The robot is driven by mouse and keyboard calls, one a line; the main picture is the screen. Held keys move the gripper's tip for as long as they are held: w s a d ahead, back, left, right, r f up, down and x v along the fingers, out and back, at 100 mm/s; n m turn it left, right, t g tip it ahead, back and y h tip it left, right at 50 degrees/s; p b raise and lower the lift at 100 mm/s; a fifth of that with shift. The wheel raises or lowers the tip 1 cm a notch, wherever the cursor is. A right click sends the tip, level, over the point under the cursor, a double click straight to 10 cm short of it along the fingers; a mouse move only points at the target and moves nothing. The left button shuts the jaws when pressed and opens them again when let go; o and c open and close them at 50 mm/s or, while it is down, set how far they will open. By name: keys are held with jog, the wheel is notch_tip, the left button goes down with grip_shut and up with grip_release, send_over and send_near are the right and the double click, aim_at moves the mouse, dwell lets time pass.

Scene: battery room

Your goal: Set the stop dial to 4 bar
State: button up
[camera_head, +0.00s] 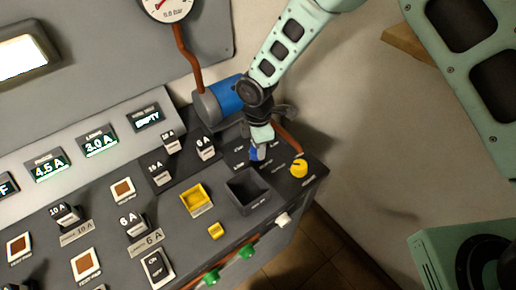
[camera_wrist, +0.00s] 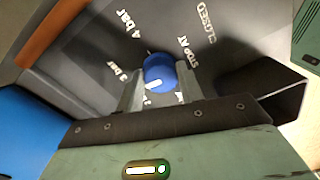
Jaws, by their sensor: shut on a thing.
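The stop dial is a blue round knob (camera_wrist: 158,68) on a dark panel in the wrist view, with a white pointer line. The line points down and slightly left, away from the "4 bar" mark (camera_wrist: 130,25) at upper left. A "STOP AT" label is to the right of the knob. My gripper (camera_wrist: 160,88) is shut on the knob, one finger on each side; the lower labels are partly hidden by the fingers. In the head view my gripper (camera_head: 260,140) reaches down to the blue knob (camera_head: 257,153), mostly covering it.
A yellow knob (camera_head: 299,169) stands to the right on the same panel. An open black bin (camera_head: 248,190) lies in front. A blue cylinder (camera_head: 224,97) and a red-brown pipe (camera_head: 188,55) are behind. The gauge (camera_head: 167,8) reads 0.0 bar.

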jog(key=m+b, duration=0.1)
jog(key=m, duration=0.2)
jog(key=shift+m+b, duration=0.3)
jog(key=shift+b, duration=0.1)
jog(key=m+b, duration=0.2)
jog(key=m, duration=0.2)
jog(key=shift+s+m, duration=0.1)
jog(key=shift+m, duration=0.2)
jog(key=m+b, duration=0.1)
jog(key=m, duration=0.3)
jog(key=shift+y, duration=0.3)
jog(key=shift+s+a+m+b, duration=0.1)
jog(key=shift+m+b, duration=0.25)
jog(key=shift+m, duration=1.75)
jog(key=o, duration=1)
notch_tip(320, 180, up, 18)
jog(key=b, duration=0.2)
jog(key=shift+d+f, duration=0.25)
